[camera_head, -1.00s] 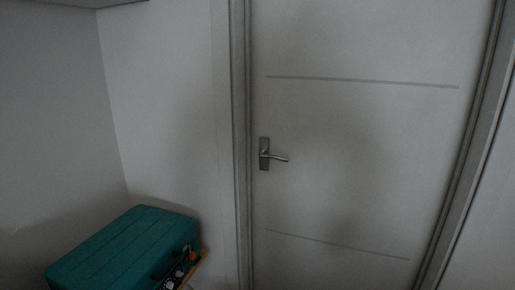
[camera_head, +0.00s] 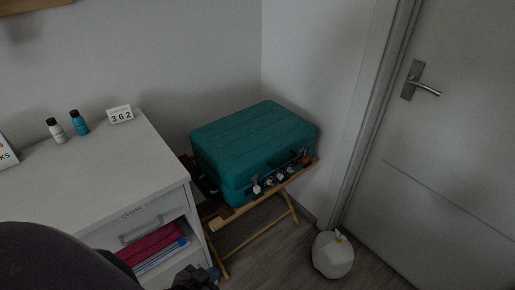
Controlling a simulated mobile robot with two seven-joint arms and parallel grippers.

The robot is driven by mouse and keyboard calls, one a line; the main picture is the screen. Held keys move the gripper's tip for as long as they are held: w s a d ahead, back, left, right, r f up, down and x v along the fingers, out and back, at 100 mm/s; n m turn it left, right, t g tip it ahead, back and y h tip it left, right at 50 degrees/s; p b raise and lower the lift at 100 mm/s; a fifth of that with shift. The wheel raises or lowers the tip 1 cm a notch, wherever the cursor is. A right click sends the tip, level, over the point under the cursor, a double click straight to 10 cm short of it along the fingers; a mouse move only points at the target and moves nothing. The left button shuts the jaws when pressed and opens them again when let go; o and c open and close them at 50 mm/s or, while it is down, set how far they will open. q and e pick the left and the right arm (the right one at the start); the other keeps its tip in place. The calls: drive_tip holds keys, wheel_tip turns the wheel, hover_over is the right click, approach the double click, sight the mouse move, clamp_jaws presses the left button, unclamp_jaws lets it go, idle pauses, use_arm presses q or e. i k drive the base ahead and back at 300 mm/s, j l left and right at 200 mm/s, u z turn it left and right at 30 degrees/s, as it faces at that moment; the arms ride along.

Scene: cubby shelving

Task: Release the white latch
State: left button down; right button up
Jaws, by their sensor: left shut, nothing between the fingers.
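A closed teal suitcase (camera_head: 252,145) lies on a wooden folding stand in the corner. Its front side carries a row of small pale pieces, one of them a white latch-like piece (camera_head: 256,187) near the left end. More white pieces (camera_head: 280,176) sit to its right, with a small orange-red one (camera_head: 304,157) near the right end. They are too small to tell their exact positions. My left gripper (camera_head: 197,277) is dark, shut and empty at the bottom edge, in front of the white cabinet and well apart from the suitcase. My right gripper is out of view.
The stand's wooden legs (camera_head: 250,240) cross below the suitcase. A white rounded container (camera_head: 332,256) stands on the floor near the door (camera_head: 450,150). Dark floor between is clear.

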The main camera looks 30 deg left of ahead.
sight(256, 189)
drive_tip(key=u, duration=0.55)
drive_tip(key=i+l+u, duration=0.2)
drive_tip(key=l+u, duration=0.25)
drive_tip(key=i+l+u, duration=0.2)
drive_tip(key=l, duration=0.15)
drive_tip(key=i+l+u, duration=0.1)
drive_tip(key=l, duration=0.5)
drive_tip(key=i+l+u, duration=0.1)
drive_tip(key=l, duration=0.5)
drive_tip(key=i+l, duration=0.1)
drive_tip(key=l, duration=0.5)
drive_tip(key=i+u, duration=0.05)
